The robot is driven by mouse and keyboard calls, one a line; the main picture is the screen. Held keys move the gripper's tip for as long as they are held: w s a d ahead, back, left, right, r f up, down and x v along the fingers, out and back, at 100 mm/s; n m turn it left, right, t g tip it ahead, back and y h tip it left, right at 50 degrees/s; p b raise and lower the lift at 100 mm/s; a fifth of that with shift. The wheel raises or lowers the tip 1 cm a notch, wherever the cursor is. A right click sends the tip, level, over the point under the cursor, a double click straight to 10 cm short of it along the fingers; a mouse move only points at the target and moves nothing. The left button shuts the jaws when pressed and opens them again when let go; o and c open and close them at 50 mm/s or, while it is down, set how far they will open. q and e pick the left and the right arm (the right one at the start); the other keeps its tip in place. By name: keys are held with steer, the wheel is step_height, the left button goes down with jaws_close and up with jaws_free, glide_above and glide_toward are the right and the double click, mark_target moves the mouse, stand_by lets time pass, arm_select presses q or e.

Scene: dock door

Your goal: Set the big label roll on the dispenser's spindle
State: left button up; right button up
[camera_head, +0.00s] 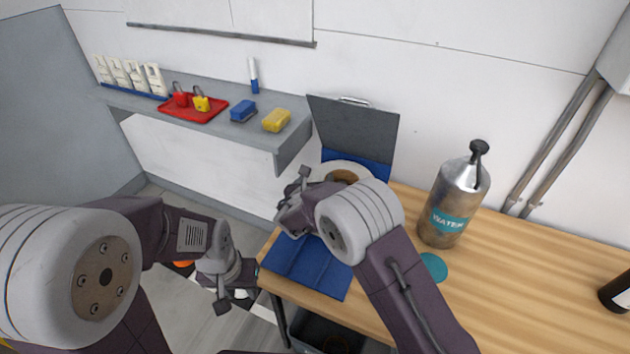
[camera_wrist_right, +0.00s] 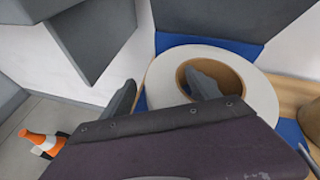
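The big label roll (camera_head: 343,170) is a white ring with a brown core. It lies on the blue mat on the wooden bench, partly hidden by my right arm in the head view. In the right wrist view the roll (camera_wrist_right: 258,88) shows its round core opening. My right gripper (camera_head: 293,196) is at the roll with its fingers apart. One finger reaches into the core and the other is outside the rim, with a gap between finger and rim. My left gripper (camera_head: 238,287) is over the floor left of the bench, fingers apart and seemingly empty. I cannot make out a dispenser spindle.
A metal WATER bottle (camera_head: 454,204) and a teal disc (camera_head: 433,266) are on the bench. A grey panel (camera_head: 352,130) stands behind the roll. A wall shelf (camera_head: 285,143) holds a red tray (camera_head: 194,110). An orange cone (camera_wrist_right: 42,140) stands on the floor. The bench's right part is mostly clear.

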steer(key=shift+r, duration=0.15)
steer(key=p+v, duration=0.1)
steer(key=v, duration=1.1)
